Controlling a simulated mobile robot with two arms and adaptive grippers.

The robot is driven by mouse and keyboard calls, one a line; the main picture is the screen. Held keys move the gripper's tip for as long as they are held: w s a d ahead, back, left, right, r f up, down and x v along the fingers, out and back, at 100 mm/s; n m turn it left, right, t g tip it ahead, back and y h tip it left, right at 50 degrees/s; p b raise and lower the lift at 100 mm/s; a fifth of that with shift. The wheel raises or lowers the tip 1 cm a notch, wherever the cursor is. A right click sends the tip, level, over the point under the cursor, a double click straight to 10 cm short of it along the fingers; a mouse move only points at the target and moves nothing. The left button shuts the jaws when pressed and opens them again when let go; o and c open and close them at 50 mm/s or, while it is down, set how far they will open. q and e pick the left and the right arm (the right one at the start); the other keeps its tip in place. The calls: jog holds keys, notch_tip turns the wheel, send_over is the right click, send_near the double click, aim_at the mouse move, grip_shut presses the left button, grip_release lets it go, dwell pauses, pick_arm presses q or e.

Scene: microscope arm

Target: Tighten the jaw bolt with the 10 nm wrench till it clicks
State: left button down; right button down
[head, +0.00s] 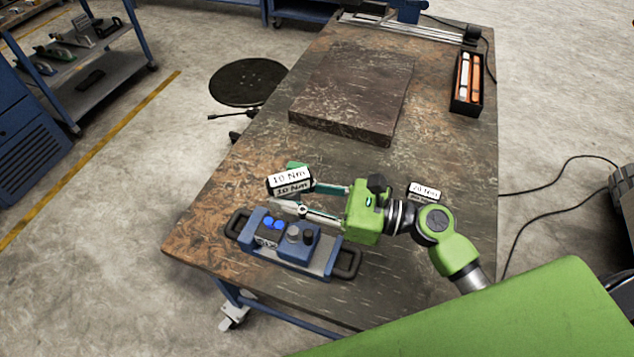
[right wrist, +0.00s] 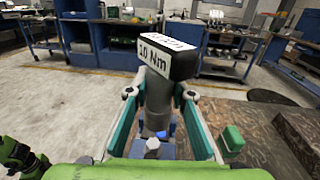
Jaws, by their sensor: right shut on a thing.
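My right gripper (head: 303,199) is shut on the 10 Nm wrench (head: 290,181), whose black-and-white label block stands above the fingers. In the right wrist view the wrench's grey shaft (right wrist: 157,105) runs down between the teal fingers (right wrist: 158,94). The gripper is above the far side of a blue fixture (head: 312,240) on a grey tray with two black handles. The fixture carries blue round parts, a grey cylinder and a black knob. I cannot tell which part is the jaw bolt, or whether the wrench's lower end touches it.
A block labelled 20 Nm (head: 424,190) is right of my right arm. A small green object (right wrist: 233,138) lies near the wrench. A dark slab (head: 352,95) and a black box with orange-and-white items (head: 467,84) are farther back. The worktop (head: 440,140) between them is clear.

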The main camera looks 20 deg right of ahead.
jog(key=shift+a, duration=0.3)
jog(key=shift+r, duration=0.1)
jog(key=shift+p, duration=0.3)
jog(key=shift+f+b, duration=1.8)
jog(key=shift+f, duration=0.75)
jog(key=shift+p, duration=0.45)
jog(key=shift+f+b, duration=1.05)
jog(key=shift+f, duration=0.6)
